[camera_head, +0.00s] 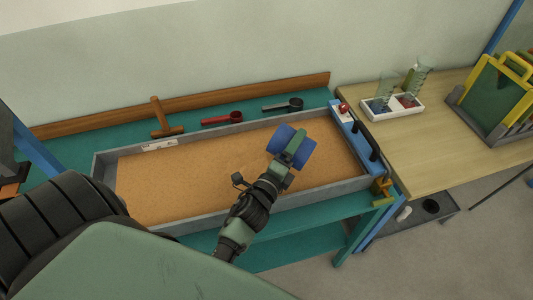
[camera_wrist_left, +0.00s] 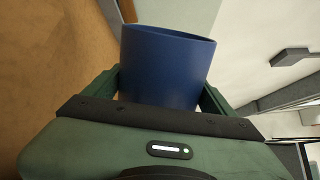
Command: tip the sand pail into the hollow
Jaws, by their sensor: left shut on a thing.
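The blue sand pail (camera_head: 304,161) is held above the right part of the sand in the grey-walled tray (camera_head: 325,192). My left gripper (camera_head: 291,147) is shut on the pail, with blue showing on both sides of it. In the left wrist view the pail (camera_wrist_left: 165,65) sits between the two green fingers, its rim toward the top of the picture. Its inside and contents are hidden, and I cannot tell its exact tilt. A faint uneven patch in the sand (camera_head: 240,160) may be the hollow. My right gripper is not in view.
A wooden T-shaped tool (camera_head: 161,117), a red scoop (camera_head: 222,118) and a dark scoop (camera_head: 283,105) lie behind the tray. A blue bar (camera_head: 355,140) with fittings edges the tray's right end. The wooden table (camera_head: 435,135) at right holds beakers in a white tray (camera_head: 392,108) and a yellow-framed rack.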

